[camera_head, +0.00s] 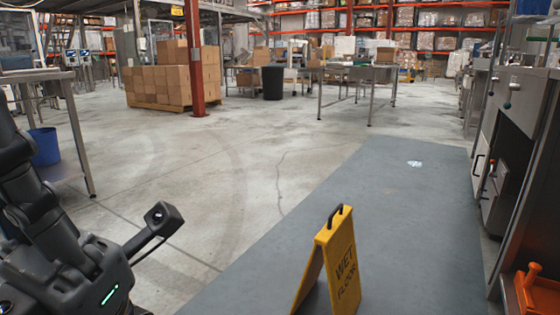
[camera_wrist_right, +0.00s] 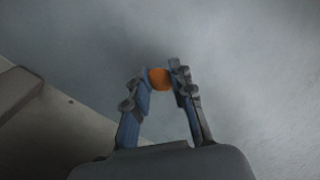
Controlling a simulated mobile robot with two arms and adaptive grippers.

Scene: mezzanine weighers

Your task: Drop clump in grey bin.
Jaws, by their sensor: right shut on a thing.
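In the right wrist view, my right gripper (camera_wrist_right: 161,74) is shut on a small round orange clump (camera_wrist_right: 159,80), held between its fingertips. Blurred grey floor lies behind it. In the head view, a dark grey, nearly black bin (camera_head: 272,84) stands on the floor far off, a little left of centre. Its inside cannot be made out. My right gripper is not in the head view. My left arm comes in at the lower left of the head view, but its gripper fingers are not visible.
A yellow wet-floor sign (camera_head: 343,262) stands close ahead on the grey floor strip (camera_head: 420,225). A blue bin (camera_head: 45,147) is at left by a table. Stacked boxes (camera_head: 158,86), a red post (camera_head: 194,60) and a steel table (camera_head: 357,72) flank the dark bin. Open concrete lies between.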

